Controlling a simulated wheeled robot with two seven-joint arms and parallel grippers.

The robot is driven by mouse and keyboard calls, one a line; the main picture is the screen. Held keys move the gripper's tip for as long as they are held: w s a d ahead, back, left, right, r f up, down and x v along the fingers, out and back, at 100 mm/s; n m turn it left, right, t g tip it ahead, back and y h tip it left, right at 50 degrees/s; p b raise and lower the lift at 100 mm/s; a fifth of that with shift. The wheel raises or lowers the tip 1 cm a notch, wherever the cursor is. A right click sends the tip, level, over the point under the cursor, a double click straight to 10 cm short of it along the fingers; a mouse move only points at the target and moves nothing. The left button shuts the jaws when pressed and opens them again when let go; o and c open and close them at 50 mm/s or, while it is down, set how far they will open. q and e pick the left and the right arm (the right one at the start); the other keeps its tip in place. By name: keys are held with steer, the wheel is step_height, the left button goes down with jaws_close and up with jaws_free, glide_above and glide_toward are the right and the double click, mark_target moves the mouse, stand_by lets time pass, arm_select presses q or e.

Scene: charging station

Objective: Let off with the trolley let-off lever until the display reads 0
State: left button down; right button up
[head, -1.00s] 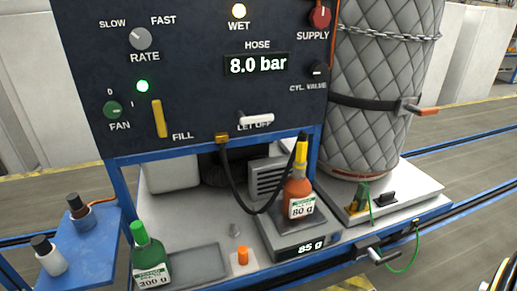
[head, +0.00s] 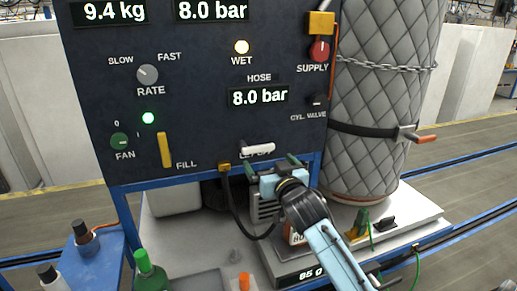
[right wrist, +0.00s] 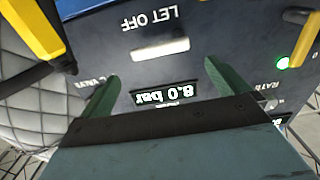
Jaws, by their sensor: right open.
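The white trolley let-off lever (head: 258,149) lies level at the bottom of the dark panel, partly covering its LET OFF label. It also shows in the right wrist view (right wrist: 160,49), where the picture is upside down. The hose display (head: 258,97) reads 8.0 bar; it shows in the right wrist view too (right wrist: 164,94). My right gripper (head: 271,166) is open and empty just below and in front of the lever. Its two green fingers are spread and apart from the lever. My left gripper is not in view.
The yellow fill lever (head: 165,150) and green fan knob (head: 119,141) are left of the let-off lever. A black hose (head: 235,215) hangs below the panel. My right arm partly hides a bottle on the scale. A quilted cylinder (head: 384,90) stands at right.

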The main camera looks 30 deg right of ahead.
mark_target(259, 150)
steer(key=x, duration=1)
steer(key=shift+a+p, duration=0.1)
steer(key=shift+p, duration=0.2)
steer(key=c, duration=1.1)
steer(key=shift+o, duration=0.2)
steer(key=shift+a, duration=0.1)
